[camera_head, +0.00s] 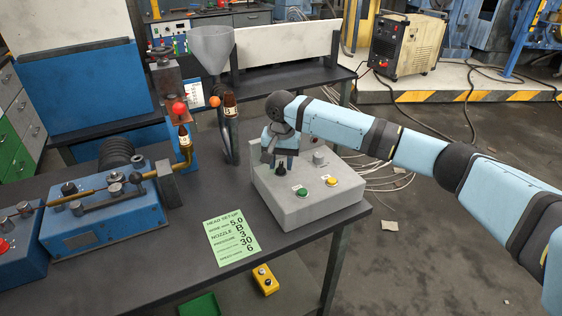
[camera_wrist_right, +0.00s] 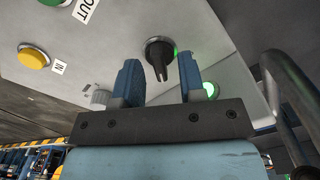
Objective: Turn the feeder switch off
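A grey control box (camera_head: 310,205) stands on the right end of the dark table. A black rotary switch (camera_head: 281,170) is on its top, with its label unreadable. My right gripper (camera_head: 279,152) is over the box at this switch, pointing down. In the wrist view the black switch (camera_wrist_right: 160,56) shows between the two blue fingertips of my right gripper (camera_wrist_right: 159,74). The fingers are open, with a visible gap on both sides of the knob. A lit green lamp (camera_wrist_right: 210,90) is beside one finger. My left gripper is not in view.
The box also carries a green button (camera_head: 302,192), a yellow button (camera_head: 331,181) and a grey knob (camera_head: 320,157). A funnel (camera_head: 211,48) and red-ball lever (camera_head: 179,108) stand left of my right arm. A green note (camera_head: 231,237) lies on the table.

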